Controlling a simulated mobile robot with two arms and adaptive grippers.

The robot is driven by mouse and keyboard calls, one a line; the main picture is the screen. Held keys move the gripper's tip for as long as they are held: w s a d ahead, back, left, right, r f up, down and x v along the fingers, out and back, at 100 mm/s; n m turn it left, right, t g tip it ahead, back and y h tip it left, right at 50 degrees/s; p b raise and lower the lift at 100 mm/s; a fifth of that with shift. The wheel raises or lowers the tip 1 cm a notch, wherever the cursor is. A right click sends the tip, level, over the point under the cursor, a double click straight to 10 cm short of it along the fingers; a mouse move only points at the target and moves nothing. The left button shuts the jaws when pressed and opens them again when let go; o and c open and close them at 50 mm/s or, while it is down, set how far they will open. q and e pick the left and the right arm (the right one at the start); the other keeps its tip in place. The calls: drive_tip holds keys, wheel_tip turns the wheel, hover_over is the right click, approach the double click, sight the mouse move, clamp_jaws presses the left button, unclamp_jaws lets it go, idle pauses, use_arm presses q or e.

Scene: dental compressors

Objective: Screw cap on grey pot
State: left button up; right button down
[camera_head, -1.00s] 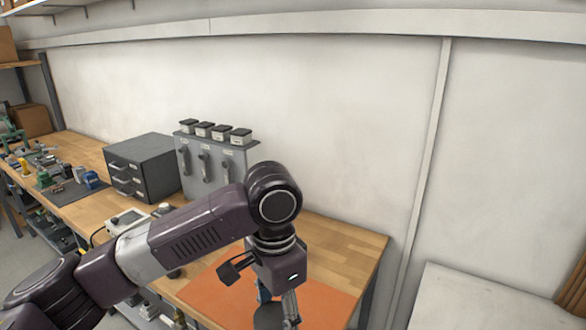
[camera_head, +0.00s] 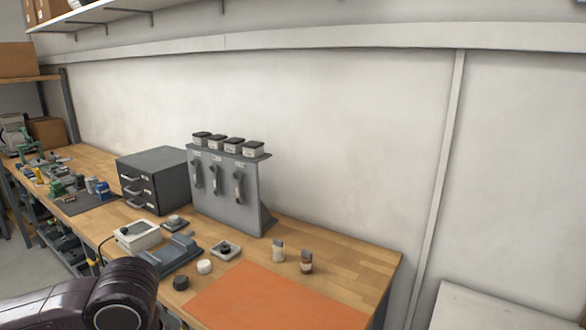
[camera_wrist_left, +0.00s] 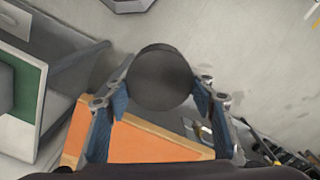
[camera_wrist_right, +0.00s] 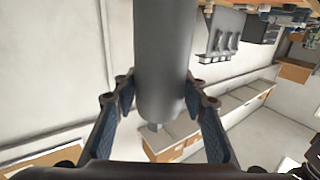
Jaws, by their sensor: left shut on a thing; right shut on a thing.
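My left gripper (camera_wrist_left: 162,92) is shut on a dark grey round thing, which looks like the cap (camera_wrist_left: 160,76); its flat face shows in the left wrist view. My right gripper (camera_wrist_right: 160,92) is shut on a smooth grey cylinder, which looks like the grey pot (camera_wrist_right: 162,55); its upper end runs out of the right wrist view. Neither gripper shows in the head view, only part of my arm at the lower left. I cannot tell how far apart cap and pot are.
The bench carries an orange mat (camera_head: 270,304), bare where it shows. Two small bottles (camera_head: 278,252) (camera_head: 306,262) stand behind it. A grey rack (camera_head: 222,190), a dark drawer cabinet (camera_head: 152,178) and small round pieces (camera_head: 204,266) are to the left.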

use_arm(q)
drive_tip(key=shift+w+d, duration=0.1)
use_arm(e)
drive_tip(key=shift+w, duration=0.1)
drive_tip(key=shift+a+r, duration=0.1)
drive_tip(key=w+a+n+g+y, duration=0.2)
drive_tip(key=w+a+n+y, duration=0.1)
drive_tip(key=a, duration=0.4)
drive_tip(key=w+a+n+g+y, duration=0.2)
drive_tip(key=a+n+y, duration=0.3)
drive_tip(key=y, duration=0.3)
drive_tip(key=shift+w+a+r+y, duration=0.3)
drive_tip(key=shift+w+a+r, duration=0.2)
drive_tip(key=shift+a, duration=0.4)
drive_tip(key=shift+f, duration=0.1)
use_arm(q)
drive_tip(key=w+d+r+m, duration=0.2)
drive_tip(key=d+r, duration=0.4)
drive_tip(key=d, duration=0.6)
drive_tip(key=w+d+r+m, duration=0.3)
drive_tip(key=d+r, duration=0.4)
drive_tip(key=d, duration=0.5)
drive_tip(key=shift+w+d+r, duration=0.15)
drive_tip(key=shift+w+r, duration=0.1)
drive_tip(key=shift+w, duration=0.6)
